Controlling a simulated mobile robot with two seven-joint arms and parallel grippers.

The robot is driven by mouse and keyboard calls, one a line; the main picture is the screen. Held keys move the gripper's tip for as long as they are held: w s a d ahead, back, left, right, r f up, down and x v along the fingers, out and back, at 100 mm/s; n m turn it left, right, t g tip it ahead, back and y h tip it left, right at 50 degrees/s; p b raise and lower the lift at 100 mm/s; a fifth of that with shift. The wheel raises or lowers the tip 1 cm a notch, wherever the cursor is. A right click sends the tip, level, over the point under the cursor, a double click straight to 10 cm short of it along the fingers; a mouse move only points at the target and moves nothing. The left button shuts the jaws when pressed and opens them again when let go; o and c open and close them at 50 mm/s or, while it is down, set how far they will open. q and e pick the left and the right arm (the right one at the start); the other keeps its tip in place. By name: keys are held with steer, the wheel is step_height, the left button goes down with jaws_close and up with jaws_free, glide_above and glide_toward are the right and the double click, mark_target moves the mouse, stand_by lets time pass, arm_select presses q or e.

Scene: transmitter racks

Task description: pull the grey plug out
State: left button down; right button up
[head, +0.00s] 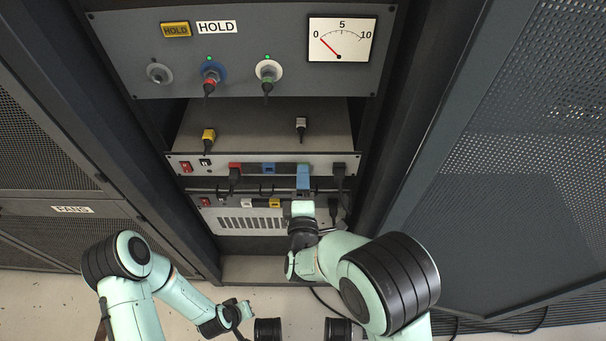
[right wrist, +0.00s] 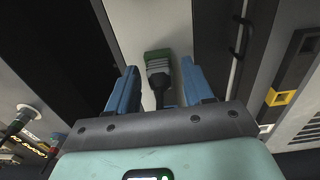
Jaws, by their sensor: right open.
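A small grey plug (head: 300,123) with a dark lead stands on the upper shelf of the open rack, right of a yellow plug (head: 208,135). A second, pale grey plug (head: 246,203) sits in the lower unit. My right gripper (head: 303,178) is at the front of the middle unit, below the first grey plug and apart from it.
The panel above has a meter (head: 341,41) and hanging leads. An open mesh door (head: 510,130) bounds the right side.

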steer(key=shift+p, duration=0.55)
stand_by(0.9)
jaws_close()
steer(key=shift+s, duration=0.15)
steer(key=shift+s+p, duration=1)
steer(key=shift+s, duration=1.9)
